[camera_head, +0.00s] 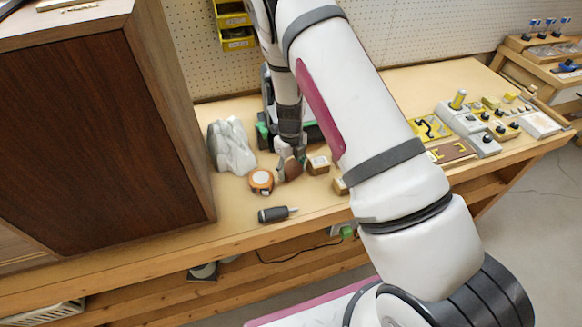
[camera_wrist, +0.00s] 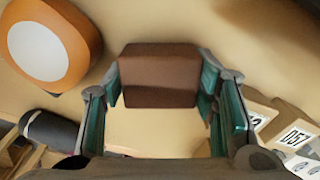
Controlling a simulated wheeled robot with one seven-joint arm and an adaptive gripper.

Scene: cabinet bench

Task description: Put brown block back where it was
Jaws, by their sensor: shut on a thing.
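The brown block (camera_wrist: 160,75) sits between the two green-padded fingers of my gripper (camera_wrist: 160,92) in the wrist view. The fingers are shut on its sides. In the head view the brown block (camera_head: 292,169) shows at the end of my gripper (camera_head: 291,160), low over the bench or on it; I cannot tell if it touches the top. It is between the orange tape measure and the light wooden blocks.
An orange and white tape measure (camera_head: 261,181) is close on the left, and a labelled wooden block (camera_head: 318,164) close on the right. A dark-handled screwdriver (camera_head: 275,214) lies in front. A grey rock-like object (camera_head: 231,146) and a dark cabinet (camera_head: 95,140) stand left.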

